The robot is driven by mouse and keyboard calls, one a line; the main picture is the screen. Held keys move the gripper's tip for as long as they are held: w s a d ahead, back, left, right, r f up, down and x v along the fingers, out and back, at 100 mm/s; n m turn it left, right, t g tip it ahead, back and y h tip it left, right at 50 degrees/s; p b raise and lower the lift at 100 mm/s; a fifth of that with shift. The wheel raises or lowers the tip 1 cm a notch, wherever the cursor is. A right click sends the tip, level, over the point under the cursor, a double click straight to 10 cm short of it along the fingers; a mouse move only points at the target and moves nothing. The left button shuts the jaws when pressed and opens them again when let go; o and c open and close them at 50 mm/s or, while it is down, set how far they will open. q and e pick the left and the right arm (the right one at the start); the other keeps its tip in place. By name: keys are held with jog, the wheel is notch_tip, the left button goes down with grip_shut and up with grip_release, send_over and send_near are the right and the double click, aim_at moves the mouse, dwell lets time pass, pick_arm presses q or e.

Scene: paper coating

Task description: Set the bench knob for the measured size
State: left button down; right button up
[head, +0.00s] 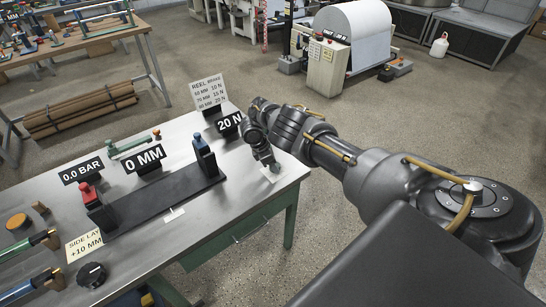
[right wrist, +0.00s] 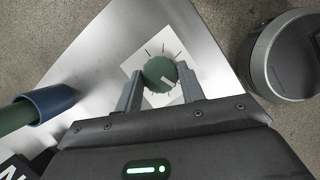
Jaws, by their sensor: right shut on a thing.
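The bench knob is a round green dial with a white pointer mark (right wrist: 158,72), on a white card with black tick marks at the bench corner. My right gripper (right wrist: 159,88) has one finger on each side of the knob and is shut on it. In the head view my right gripper (head: 264,158) reaches down at the bench's right end and mostly hides the knob. A black sign (head: 229,123) reads 20 N. The white reel brake card (head: 209,92) behind it lists sizes and forces. Another sign (head: 143,160) reads 0 MM. My left gripper is not in view.
On the metal bench (head: 190,226) stand a red-topped block (head: 93,203) and a blue-topped block (head: 204,156) along a dark strip. A 0.0 BAR sign (head: 82,170), black knob (head: 92,275) and side lay card (head: 84,244) are at left.

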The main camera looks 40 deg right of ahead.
jog(key=o, duration=1)
jog(key=shift+d, duration=0.15)
jog(key=shift+r, duration=0.1)
jog(key=p+v, duration=0.2)
jog(key=v, duration=0.8)
jog(key=shift+r, duration=0.35)
jog(key=shift+f, duration=0.1)
